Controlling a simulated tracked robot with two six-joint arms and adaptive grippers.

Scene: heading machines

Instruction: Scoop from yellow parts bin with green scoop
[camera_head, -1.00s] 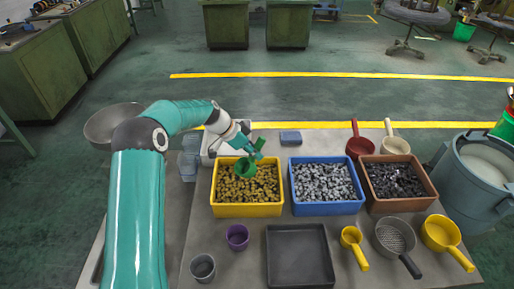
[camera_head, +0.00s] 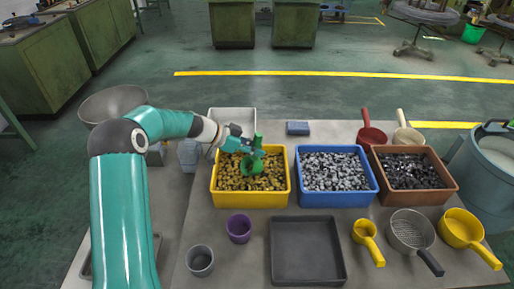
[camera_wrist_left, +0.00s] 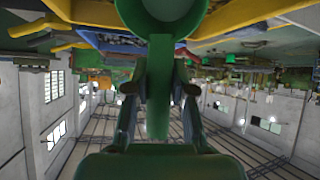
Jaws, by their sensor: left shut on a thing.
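The yellow parts bin (camera_head: 250,200) stands on the table and holds many small brass-coloured parts (camera_head: 236,181). My left gripper (camera_head: 247,149) is shut on the handle of the green scoop (camera_head: 252,164), over the bin. The scoop's cup is at or just above the parts; I cannot tell whether it touches them or what is inside it. In the left wrist view the green scoop (camera_wrist_left: 160,75) runs between the two fingers, with its cup at the top edge. My right gripper is not in view.
A blue bin (camera_head: 333,201) of grey parts and a brown bin (camera_head: 418,198) of dark parts stand to the right. A dark tray (camera_head: 306,251), a purple cup (camera_head: 239,228) and a grey cup (camera_head: 200,261) are in front. Red, cream and yellow scoops lie around the right side.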

